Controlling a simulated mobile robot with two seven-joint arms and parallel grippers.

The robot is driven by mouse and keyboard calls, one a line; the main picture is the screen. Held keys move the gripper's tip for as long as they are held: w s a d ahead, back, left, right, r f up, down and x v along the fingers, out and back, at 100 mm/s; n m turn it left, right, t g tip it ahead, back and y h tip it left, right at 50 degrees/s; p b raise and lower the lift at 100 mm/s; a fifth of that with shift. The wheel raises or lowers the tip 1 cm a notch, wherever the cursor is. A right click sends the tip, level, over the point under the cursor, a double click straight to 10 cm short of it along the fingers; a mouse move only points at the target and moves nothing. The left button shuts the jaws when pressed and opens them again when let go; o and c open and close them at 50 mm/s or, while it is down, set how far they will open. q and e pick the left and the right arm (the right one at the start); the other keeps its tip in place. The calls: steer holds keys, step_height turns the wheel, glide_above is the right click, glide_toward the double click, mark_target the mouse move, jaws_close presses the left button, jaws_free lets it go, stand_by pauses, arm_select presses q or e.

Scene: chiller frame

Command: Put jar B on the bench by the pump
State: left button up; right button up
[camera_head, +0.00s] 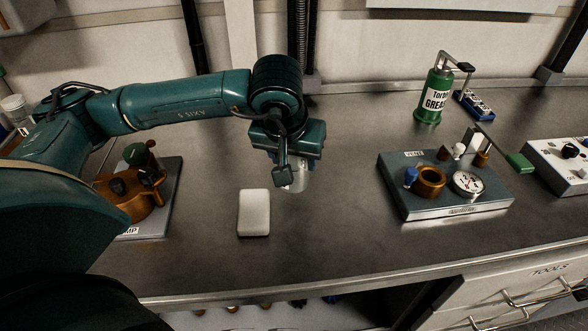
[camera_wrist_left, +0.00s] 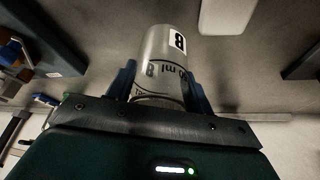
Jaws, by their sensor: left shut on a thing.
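Jar B (camera_wrist_left: 163,48) is a clear cylinder with a white "B" label and printed ml marks in the left wrist view. My left gripper (camera_wrist_left: 160,86) is shut on it, with a blue finger on each side. In the head view the jar (camera_head: 298,181) shows partly under my left gripper (camera_head: 289,170), over the middle of the bench (camera_head: 330,235); whether it touches the bench I cannot tell. The pump (camera_head: 135,195), a brown and green unit on a grey plate, stands at the left, partly hidden by my arm. My right gripper is not in view.
A white block (camera_head: 254,213) lies between the pump and the jar. The vent plate (camera_head: 445,197) with a gauge stands to the right. A green grease can (camera_head: 433,97) stands behind it. The bench front between pump and vent is otherwise clear.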

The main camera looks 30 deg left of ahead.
arm_select(q)
step_height(320, 180, down, 3)
steer(key=shift+f, duration=0.2)
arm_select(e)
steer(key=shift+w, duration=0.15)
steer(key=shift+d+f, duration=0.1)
arm_select(q)
steer(key=shift+f, duration=0.25)
steer(key=o, duration=0.6)
steer(key=shift+c, duration=0.2)
steer(key=o, duration=0.4)
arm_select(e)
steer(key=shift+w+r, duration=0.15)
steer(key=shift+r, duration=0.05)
arm_select(q)
steer(key=shift+r, duration=0.15)
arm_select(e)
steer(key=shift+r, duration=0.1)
